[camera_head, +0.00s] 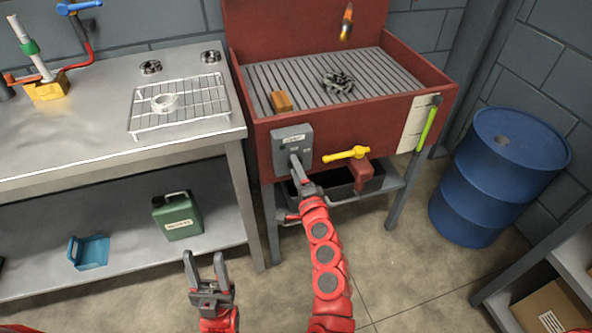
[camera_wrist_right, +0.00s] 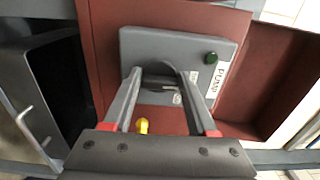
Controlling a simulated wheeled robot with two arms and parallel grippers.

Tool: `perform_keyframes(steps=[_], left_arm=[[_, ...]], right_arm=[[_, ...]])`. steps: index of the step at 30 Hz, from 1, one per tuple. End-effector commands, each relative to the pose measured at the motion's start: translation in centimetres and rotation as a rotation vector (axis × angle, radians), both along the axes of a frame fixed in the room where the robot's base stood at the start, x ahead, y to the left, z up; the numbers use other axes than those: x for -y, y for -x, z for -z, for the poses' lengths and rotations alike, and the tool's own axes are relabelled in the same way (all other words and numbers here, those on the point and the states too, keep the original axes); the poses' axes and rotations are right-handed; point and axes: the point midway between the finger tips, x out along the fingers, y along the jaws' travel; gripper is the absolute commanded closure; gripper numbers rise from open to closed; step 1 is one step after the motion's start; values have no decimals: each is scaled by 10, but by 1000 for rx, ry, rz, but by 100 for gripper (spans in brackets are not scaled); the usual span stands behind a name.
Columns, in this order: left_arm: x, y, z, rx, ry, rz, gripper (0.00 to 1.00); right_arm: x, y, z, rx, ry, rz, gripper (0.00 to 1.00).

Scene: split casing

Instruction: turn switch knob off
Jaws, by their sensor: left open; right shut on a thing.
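The grey switch box (camera_head: 293,147) is mounted on the front of the red wash basin, with a label at its top. In the right wrist view the box (camera_wrist_right: 140,45) shows a "PUMP" label and a green lamp (camera_wrist_right: 211,58). My right gripper (camera_head: 296,163) is at the front of the box. In the right wrist view its two fingers (camera_wrist_right: 165,72) close around the dark round knob (camera_wrist_right: 160,82), which they partly hide. The knob's exact angle is hard to tell. My left gripper (camera_head: 207,270) is open and empty, in front of the steel bench.
A yellow valve handle (camera_head: 345,154) sticks out of the basin front, right of the box. The red basin (camera_head: 437,77) stands beside the steel bench (camera_head: 100,133). A blue barrel (camera_head: 485,180) stands at the right. The floor in front is clear.

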Motion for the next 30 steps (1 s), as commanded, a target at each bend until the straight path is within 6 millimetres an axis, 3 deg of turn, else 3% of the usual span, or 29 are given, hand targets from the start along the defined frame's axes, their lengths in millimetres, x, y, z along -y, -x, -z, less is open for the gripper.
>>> perform_keyframes(steps=[4, 5, 9, 22, 30], left_arm=[[0, 0, 0, 0, 0, 0, 50], [0, 0, 0, 0, 0, 0, 50], [0, 0, 0, 0, 0, 0, 50], [0, 0, 0, 0, 0, 0, 50], [0, 0, 2, 0, 0, 0, 50]], right_arm=[[0, 0, 1, 0, 2, -1, 98], [0, 0, 1, 0, 2, -1, 39], [0, 0, 1, -1, 1, -1, 13], [2, 8, 1, 0, -1, -1, 12], [18, 57, 3, -3, 0, 1, 12]])
